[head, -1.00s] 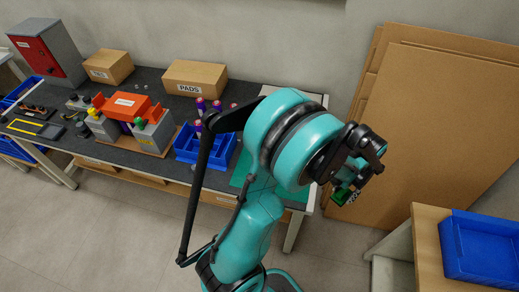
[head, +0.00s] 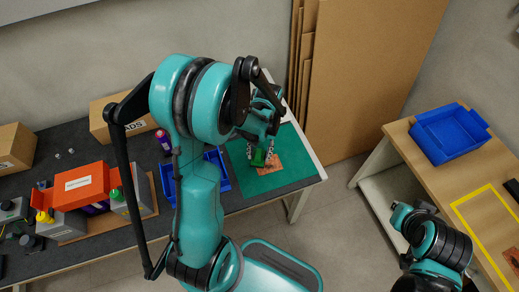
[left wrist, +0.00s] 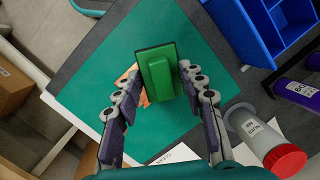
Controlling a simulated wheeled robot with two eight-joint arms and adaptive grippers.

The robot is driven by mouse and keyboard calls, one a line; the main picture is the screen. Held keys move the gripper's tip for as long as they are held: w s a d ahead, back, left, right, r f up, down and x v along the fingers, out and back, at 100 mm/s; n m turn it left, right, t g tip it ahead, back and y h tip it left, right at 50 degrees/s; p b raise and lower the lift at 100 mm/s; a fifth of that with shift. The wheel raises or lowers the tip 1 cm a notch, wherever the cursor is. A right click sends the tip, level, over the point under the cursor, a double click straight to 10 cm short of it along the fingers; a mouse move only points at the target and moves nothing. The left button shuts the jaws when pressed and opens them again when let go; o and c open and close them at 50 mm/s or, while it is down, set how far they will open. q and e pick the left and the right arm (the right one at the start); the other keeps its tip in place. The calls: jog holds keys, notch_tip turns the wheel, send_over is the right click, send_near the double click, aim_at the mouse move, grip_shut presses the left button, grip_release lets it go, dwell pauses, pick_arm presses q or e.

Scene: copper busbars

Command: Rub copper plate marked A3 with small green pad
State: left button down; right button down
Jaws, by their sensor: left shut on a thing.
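My left gripper (head: 262,150) is shut on the small green pad (head: 258,159) above the green mat (head: 250,183) at the bench's right end. A copper plate (head: 293,164) lies on the mat just beside and partly behind the pad; its marking is not readable. In the left wrist view the pad (left wrist: 158,72) sits between the two fingers, dark face down, and hides most of the plate (left wrist: 131,76). Whether pad and plate touch, I cannot tell. My right arm shows at lower right in the head view, but its gripper does not.
A blue divided bin (head: 221,172) stands left of the mat, partly behind my arm. A bottle with a red cap (left wrist: 285,160) is near my left gripper. Cardboard sheets (head: 365,80) lean on the wall. A wooden table at right holds an empty blue bin (head: 447,132).

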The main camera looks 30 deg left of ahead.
aim_at(278, 164)
pick_arm(q)
jog(key=shift+w+d+f+b, duration=0.1)
jog(key=shift+f+b, duration=1.85)
jog(key=shift+f, duration=0.9)
jog(key=shift+w+b+x, duration=0.2)
jog(key=shift+b+x, duration=0.75)
jog(key=shift+x, duration=0.05)
jog(key=shift+w+d, duration=0.1)
jog(key=shift+w+d+r, duration=0.15)
jog(key=shift+w+d, duration=1.15)
jog(key=shift+w, duration=0.1)
jog(key=shift+w+d+b, duration=0.35)
jog(key=shift+w+d, duration=0.95)
jog(key=shift+w, duration=0.15)
